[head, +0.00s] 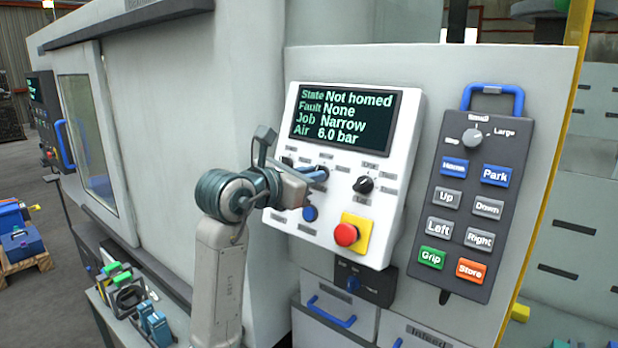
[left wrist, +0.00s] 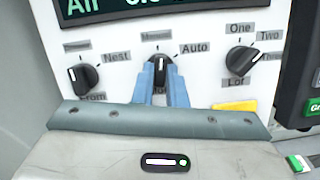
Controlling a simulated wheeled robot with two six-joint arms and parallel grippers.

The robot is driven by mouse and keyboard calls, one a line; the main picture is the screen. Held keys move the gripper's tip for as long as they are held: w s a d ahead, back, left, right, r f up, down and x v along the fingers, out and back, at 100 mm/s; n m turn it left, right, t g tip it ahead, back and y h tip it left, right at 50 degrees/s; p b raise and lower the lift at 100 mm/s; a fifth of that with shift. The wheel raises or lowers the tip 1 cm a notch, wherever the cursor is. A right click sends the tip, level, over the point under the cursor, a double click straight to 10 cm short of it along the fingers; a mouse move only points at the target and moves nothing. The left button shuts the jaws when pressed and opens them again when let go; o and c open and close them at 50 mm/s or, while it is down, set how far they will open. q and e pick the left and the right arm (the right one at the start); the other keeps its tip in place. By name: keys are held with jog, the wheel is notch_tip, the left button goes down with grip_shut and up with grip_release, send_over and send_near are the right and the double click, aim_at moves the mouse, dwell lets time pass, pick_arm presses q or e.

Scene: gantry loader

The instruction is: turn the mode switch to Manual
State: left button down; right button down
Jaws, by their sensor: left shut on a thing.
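The mode switch (left wrist: 161,70) is the black middle knob on the white panel, with a label reading Auto to its right. The white mark on the knob points about straight up, towards the upper label. My left gripper (left wrist: 161,84) is shut on the knob, one blue finger on each side. In the head view my left gripper (head: 318,174) reaches the panel from the left and hides most of the knob. My right gripper is not in view.
A Nest knob (left wrist: 84,76) is left of the switch and a One/Two knob (left wrist: 242,60) is right. The red emergency button (head: 346,235) sits below right. The screen (head: 345,117) reads Not homed. A grey pendant (head: 470,200) hangs at right.

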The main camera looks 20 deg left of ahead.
pick_arm(q)
jog(key=shift+n+t+y, duration=0.3)
jog(key=shift+n, duration=1)
jog(key=c, duration=1.5)
grip_release()
jog(key=shift+d, duration=0.1)
jog(key=shift+o, duration=0.2)
jog(key=b+v, duration=0.3)
jog(key=v, duration=0.7)
jog(key=shift+s+b, duration=0.35)
jog(key=shift+s, duration=0.05)
jog(key=shift+r, duration=0.1)
